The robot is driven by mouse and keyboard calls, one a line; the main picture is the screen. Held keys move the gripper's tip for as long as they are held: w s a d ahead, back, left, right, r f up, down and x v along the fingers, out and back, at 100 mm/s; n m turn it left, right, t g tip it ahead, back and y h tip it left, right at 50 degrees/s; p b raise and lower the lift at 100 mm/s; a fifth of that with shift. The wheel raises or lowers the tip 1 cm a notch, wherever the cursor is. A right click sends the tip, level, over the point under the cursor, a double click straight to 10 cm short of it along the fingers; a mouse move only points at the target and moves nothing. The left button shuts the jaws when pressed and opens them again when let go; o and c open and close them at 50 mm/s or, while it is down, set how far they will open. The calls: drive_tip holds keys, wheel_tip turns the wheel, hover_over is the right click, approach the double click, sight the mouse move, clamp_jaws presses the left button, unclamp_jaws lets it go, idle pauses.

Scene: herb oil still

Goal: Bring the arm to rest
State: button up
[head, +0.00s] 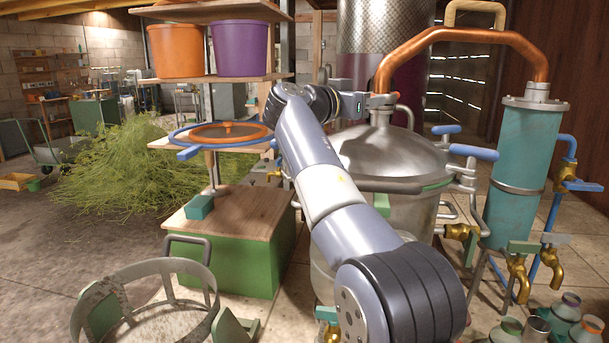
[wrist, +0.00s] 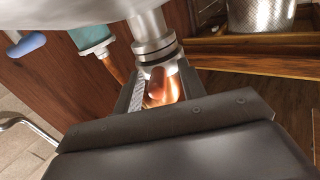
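My arm reaches over the still from the front, with my gripper (head: 380,101) beside the lower left end of the copper swan-neck pipe (head: 460,42), just above the still's domed lid (head: 385,150). In the wrist view my gripper's fingers (wrist: 162,88) stand apart, one on each side of a copper piece of the pipe (wrist: 162,82) below a steel collar (wrist: 152,40). Whether the fingers touch the copper is hard to tell. The fingertips are small and partly hidden in the head view.
A teal condenser (head: 522,160) with brass taps stands right of the still. Blue-handled clamps (head: 473,152) stick out at the lid's right edge. Left are a shelf with orange (head: 176,50) and purple (head: 242,48) pots, a green cabinet (head: 228,260) and an herb pile (head: 130,165).

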drive_tip(key=shift+a, duration=0.1)
drive_tip(key=shift+s+a+r, duration=0.1)
drive_tip(key=shift+s+a, duration=0.1)
drive_tip(key=shift+a, duration=0.05)
drive_tip(key=v, duration=1)
drive_tip(key=x, duration=1.1)
drive_tip(key=shift+s, duration=0.1)
drive_tip(key=shift+d+f+b, duration=0.1)
drive_tip(key=shift+f+b, duration=0.3)
drive_tip(key=shift+b, duration=0.15)
drive_tip(key=shift+s+r+n+t+y+b, duration=0.1)
drive_tip(key=shift+s+n+t+y+b, duration=0.2)
drive_tip(key=shift+n+t+y+b, duration=0.15)
drive_tip(key=shift+d+n+t+y+b, duration=0.25)
drive_tip(key=shift+n+t+y+b, duration=0.15)
drive_tip(key=shift+b, duration=0.2)
drive_tip(key=shift+s+d+r+n+t+y+b, duration=0.1)
drive_tip(key=shift+s+r+n+t+y+b, duration=0.05)
drive_tip(key=shift+n+t+y+b, duration=0.3)
